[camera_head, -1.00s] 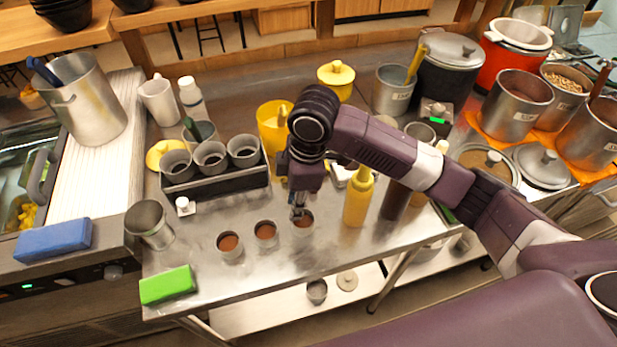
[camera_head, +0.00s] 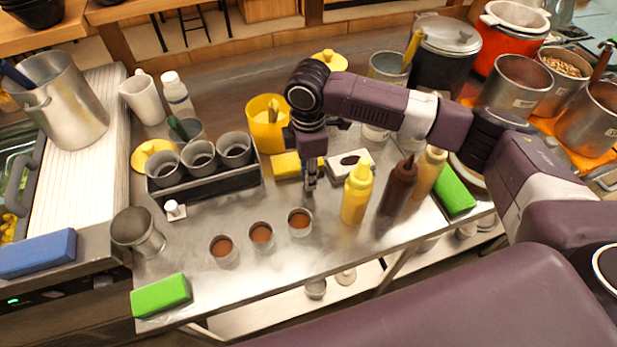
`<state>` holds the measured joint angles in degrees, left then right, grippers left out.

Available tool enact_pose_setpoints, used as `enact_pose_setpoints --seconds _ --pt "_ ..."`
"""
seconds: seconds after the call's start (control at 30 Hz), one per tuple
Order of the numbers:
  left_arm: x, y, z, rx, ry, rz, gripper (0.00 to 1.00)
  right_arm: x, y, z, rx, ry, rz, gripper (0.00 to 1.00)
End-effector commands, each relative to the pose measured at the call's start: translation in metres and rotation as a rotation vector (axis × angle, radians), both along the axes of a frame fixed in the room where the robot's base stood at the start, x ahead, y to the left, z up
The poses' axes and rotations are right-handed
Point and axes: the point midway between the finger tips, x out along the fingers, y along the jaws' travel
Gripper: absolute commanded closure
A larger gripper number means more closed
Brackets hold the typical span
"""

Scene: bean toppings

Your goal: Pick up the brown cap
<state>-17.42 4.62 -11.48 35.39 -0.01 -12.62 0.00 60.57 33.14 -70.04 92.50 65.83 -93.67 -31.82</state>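Three small grey cups with brown tops or contents stand in a slanted row near the table's front: a left one (camera_head: 222,248), a middle one (camera_head: 261,235) and a right one (camera_head: 299,221). No separate brown cap can be told apart. A brown bottle (camera_head: 398,187) with a dark nozzle stands further right. My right gripper (camera_head: 311,188) points down just behind the right cup, apart from it, with nothing visible in it. Its fingers look close together, but their gap is unclear. My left gripper is not in view.
A yellow bottle (camera_head: 356,192) stands right of the gripper. A black rack (camera_head: 206,187) with grey cups is at left. A yellow sponge (camera_head: 287,165) and a white box (camera_head: 351,163) lie behind. A green sponge (camera_head: 161,296) lies at the front left corner.

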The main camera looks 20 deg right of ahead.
Motion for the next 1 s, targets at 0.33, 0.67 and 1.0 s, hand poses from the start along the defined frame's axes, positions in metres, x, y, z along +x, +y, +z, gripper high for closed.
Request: enact_pose_setpoints --seconds 0.33,0.67,1.0 --pt "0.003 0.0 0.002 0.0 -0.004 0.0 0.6 0.0 0.0 -0.011 0.0 -0.002 0.001 0.78" --pt "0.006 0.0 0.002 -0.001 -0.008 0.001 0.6 0.0 0.0 -0.011 0.001 -0.002 0.001 0.9" --pt "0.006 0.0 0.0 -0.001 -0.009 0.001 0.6 0.001 0.001 -0.001 0.003 -0.003 0.001 0.9"
